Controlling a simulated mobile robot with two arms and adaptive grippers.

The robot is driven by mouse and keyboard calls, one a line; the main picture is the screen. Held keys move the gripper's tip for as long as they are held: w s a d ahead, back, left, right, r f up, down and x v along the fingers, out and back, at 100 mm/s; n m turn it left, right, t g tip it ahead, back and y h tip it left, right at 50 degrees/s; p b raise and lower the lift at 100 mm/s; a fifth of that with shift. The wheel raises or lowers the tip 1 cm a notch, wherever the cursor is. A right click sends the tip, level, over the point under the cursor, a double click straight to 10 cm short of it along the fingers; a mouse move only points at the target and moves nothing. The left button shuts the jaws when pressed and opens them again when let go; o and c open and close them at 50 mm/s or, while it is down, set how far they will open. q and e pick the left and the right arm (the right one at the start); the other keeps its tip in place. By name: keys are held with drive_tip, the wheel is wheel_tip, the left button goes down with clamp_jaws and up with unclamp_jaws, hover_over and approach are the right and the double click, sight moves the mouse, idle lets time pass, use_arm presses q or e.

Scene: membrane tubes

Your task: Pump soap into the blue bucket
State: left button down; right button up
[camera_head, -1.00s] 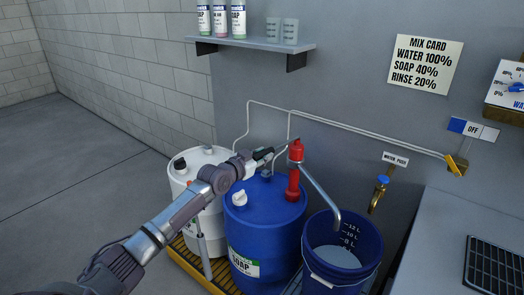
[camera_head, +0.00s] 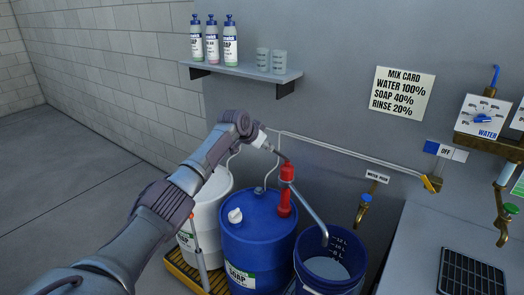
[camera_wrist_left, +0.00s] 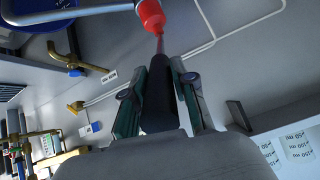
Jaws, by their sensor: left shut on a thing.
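The blue soap drum (camera_head: 258,243) stands against the wall with a red pump (camera_head: 286,190) upright on its top. The pump's grey spout slopes down to the right, over the blue bucket (camera_head: 309,267). The bucket holds pale liquid below its inner litre marks. My left gripper (camera_head: 267,143) is shut on the pump handle (camera_head: 281,154), which tilts up to the left from the pump head. In the left wrist view the dark handle (camera_wrist_left: 158,92) lies between the fingers, with the red pump head beyond it. I see no clear stream from the spout.
A white drum (camera_head: 211,210) stands left of the blue drum on a yellow grating (camera_head: 184,272). A brass water tap (camera_head: 362,207) is right of the bucket. A shelf (camera_head: 240,70) with bottles and cups is above. A grey counter (camera_head: 425,230) is at right.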

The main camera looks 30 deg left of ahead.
use_arm(q)
drive_tip(key=shift+w+r+g, duration=0.3)
drive_tip(key=shift+w+r, duration=0.3)
drive_tip(key=shift+r, duration=0.15)
drive_tip(key=c, duration=0.9)
unclamp_jaws()
drive_tip(key=shift+w+f, duration=0.1)
drive_tip(key=v, duration=1.2)
drive_tip(key=shift+d, duration=0.1)
